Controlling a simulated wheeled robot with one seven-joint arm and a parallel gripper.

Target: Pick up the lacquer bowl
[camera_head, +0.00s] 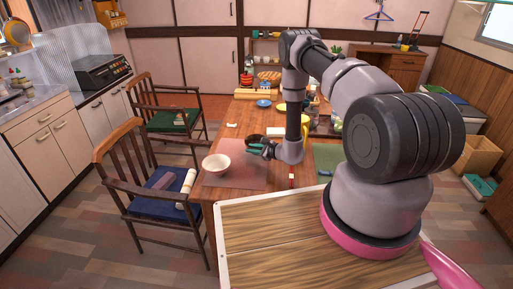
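My gripper (255,150), with teal fingers, is low over the near part of the wooden table, pointing left. A dark, round bowl-like thing (254,139), which looks like the lacquer bowl, is right behind the fingers and partly hidden by them and the arm. I cannot tell whether the fingers touch it, or whether they are open or shut. A white bowl (216,165) stands upright to the left of my gripper, apart from it, on a pink placemat (245,178).
The table holds a blue plate (263,104), a yellow plate (281,107), bread (269,76) and a green mat (328,160). Two chairs stand left, one with a green cushion (172,121), one with a blue cushion (165,196). A small red-and-white item (291,177) lies near the front edge.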

